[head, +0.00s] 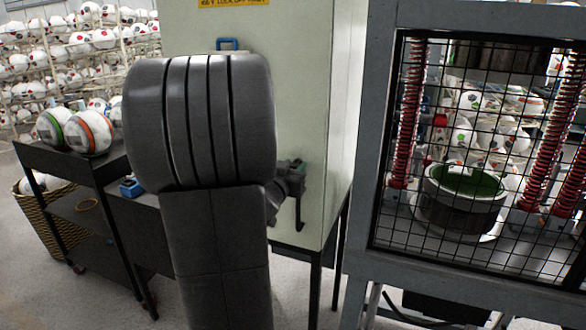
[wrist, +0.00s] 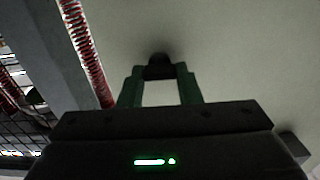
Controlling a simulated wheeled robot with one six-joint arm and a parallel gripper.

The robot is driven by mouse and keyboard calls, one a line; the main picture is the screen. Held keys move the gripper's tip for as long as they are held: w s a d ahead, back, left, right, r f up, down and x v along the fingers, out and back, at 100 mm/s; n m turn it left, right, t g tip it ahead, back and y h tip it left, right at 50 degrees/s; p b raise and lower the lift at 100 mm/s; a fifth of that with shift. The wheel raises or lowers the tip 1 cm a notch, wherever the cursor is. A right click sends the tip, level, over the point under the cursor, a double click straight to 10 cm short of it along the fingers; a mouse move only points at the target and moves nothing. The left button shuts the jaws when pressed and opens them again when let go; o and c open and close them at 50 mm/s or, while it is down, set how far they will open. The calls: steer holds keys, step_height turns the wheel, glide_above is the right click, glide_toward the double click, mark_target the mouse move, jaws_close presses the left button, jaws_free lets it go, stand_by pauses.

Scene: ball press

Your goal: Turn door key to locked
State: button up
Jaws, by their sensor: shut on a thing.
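The pale green cabinet (head: 308,70) stands in the middle of the head view, with a yellow label (head: 233,2) at its top. My gripper (head: 292,178) is at its front, partly hidden behind my arm. In the wrist view, the green fingers of my gripper (wrist: 159,72) are shut on a small dark piece, which looks like the door key (wrist: 157,60), against the pale panel. Its turned position cannot be told. A dark handle-like part (head: 299,212) shows just below the gripper in the head view.
The press with its mesh guard (head: 470,130) stands close on the right. A black cart (head: 75,180) with balls is at the left, a blue item (head: 130,188) beside it. A blue loop (head: 227,43) is on the cabinet. My arm hides much of the cabinet front.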

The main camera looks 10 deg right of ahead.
steer(key=shift+m, duration=0.3)
steer(key=m+b, duration=0.3)
steer(key=shift+f, duration=0.15)
steer(key=m+b, duration=0.3)
steer(key=m, duration=0.3)
steer(key=shift+d, duration=0.15)
steer(key=shift+s+m+b, duration=0.1)
steer(key=shift+m+b, duration=2.1)
steer(key=shift+m, duration=1.9)
steer(key=o, duration=1)
